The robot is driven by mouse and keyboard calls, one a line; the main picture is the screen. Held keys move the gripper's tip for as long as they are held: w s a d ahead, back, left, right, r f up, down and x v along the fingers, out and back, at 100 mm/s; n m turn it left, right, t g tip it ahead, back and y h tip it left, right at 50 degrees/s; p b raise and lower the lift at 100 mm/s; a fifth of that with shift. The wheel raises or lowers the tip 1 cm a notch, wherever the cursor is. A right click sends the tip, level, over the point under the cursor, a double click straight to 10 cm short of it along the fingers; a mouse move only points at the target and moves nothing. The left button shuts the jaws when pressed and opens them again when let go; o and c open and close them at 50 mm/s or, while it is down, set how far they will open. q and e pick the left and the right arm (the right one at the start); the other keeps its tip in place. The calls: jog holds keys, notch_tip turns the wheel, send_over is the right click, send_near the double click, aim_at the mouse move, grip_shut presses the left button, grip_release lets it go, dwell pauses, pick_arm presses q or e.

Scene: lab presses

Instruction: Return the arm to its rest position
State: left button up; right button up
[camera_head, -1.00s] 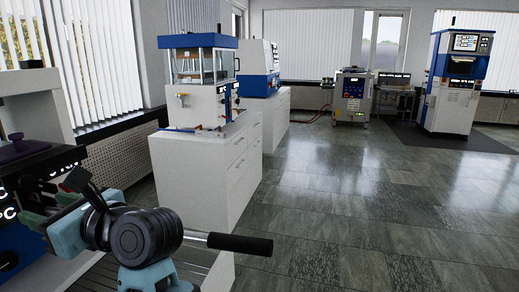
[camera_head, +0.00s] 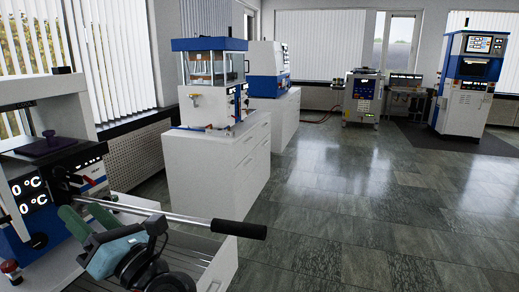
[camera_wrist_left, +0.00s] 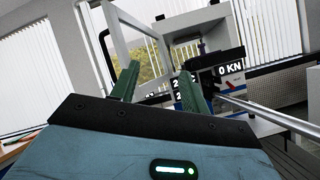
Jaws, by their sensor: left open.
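My left arm comes in at the bottom left of the head view. Its teal left gripper (camera_head: 82,216) has two green fingers spread apart with nothing between them. The fingers point toward the front of the near press (camera_head: 92,160), which has 0 °C displays. A metal lever with a black handle (camera_head: 238,229) reaches right from this press, past the gripper; I cannot tell if they touch. In the left wrist view the open fingers (camera_wrist_left: 156,88) show against the press, with the lever rod (camera_wrist_left: 268,115) to their right. My right gripper is out of view.
A white cabinet (camera_head: 222,165) carries a second press (camera_head: 210,80) with a blue top. Behind it stands another blue-and-white machine (camera_head: 268,72). A tall blue-and-white machine (camera_head: 468,80) is at the far right. The tiled floor (camera_head: 370,200) in the middle and right is clear.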

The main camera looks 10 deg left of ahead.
pick_arm(q)
jog(key=d+f+n+t+h+p, duration=0.2)
jog(key=d+f+n+t+h, duration=0.4)
jog(key=n, duration=0.6)
jog(key=s+d+f+n+t+h+p, duration=0.1)
jog(key=d+f+n+t+h, duration=0.4)
jog(key=n+h, duration=0.55)
jog(key=d+f+n+t+h+p, duration=0.25)
jog(key=f+n+t+h, duration=0.35)
jog(key=n, duration=0.7)
jog(key=s+d+f+m+g+h+p, duration=0.1)
jog(key=s+f+m+g, duration=0.4)
jog(key=s+f, duration=0.6)
jog(key=s+d+f+m+g+h+p, duration=0.1)
jog(key=s+f+m+g, duration=0.5)
jog(key=s+f, duration=0.6)
jog(key=shift+s+d+f+g+h+p, duration=0.2)
jog(key=shift+s+d+g+h+p, duration=0.15)
jog(key=shift+s+d+g+p, duration=0.5)
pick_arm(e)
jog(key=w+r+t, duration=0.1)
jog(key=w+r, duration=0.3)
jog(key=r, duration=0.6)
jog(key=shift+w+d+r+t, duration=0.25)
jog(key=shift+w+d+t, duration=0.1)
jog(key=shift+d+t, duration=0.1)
